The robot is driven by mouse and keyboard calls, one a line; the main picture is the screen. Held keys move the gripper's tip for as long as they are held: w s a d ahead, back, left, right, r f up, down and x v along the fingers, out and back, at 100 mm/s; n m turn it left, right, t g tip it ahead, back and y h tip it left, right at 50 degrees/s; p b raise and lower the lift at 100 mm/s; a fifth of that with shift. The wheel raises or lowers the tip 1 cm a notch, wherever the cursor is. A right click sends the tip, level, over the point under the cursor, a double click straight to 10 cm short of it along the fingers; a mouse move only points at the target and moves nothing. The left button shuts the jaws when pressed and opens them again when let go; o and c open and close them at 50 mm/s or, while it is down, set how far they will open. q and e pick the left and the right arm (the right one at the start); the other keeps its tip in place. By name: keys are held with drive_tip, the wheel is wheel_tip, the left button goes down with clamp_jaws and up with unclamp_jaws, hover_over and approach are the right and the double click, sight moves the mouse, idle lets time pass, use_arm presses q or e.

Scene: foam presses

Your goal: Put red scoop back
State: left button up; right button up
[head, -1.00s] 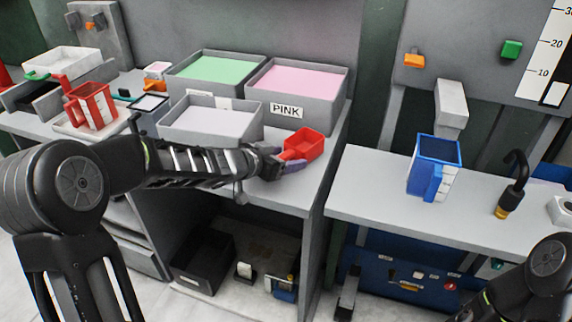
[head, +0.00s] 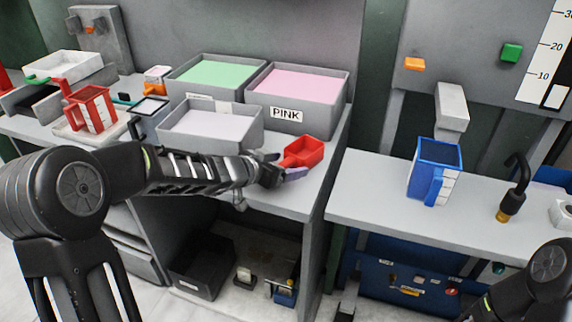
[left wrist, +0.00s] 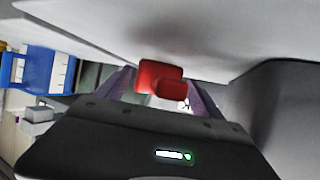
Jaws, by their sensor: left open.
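The red scoop (head: 304,151) rests on the grey bench near its right edge, in front of the bin labelled PINK (head: 297,97). Its handle points left, toward my left gripper (head: 281,167). In the left wrist view the scoop (left wrist: 158,78) shows between the two purple fingers of my left gripper (left wrist: 160,98), which stand apart. The gripper is open at the handle; whether a finger touches it is unclear. My right gripper is out of view; only part of that arm shows at the lower right.
A green-filled bin (head: 215,75) and a pale-filled bin (head: 210,128) stand left of the pink one. A red jug (head: 91,110) stands at the left. A blue jug (head: 434,171) stands on the separate right bench (head: 380,200), past a gap.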

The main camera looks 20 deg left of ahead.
use_arm(q)
drive_tip(key=p+v, duration=0.3)
drive_tip(key=v, duration=0.7)
drive_tip(key=shift+s+a+r, duration=0.15)
drive_tip(key=shift+s+r, duration=0.1)
drive_tip(key=shift+r, duration=0.05)
drive_tip(key=shift+s+a+r, duration=0.1)
drive_tip(key=shift+s+a, duration=0.1)
drive_tip(key=shift+s, duration=0.35)
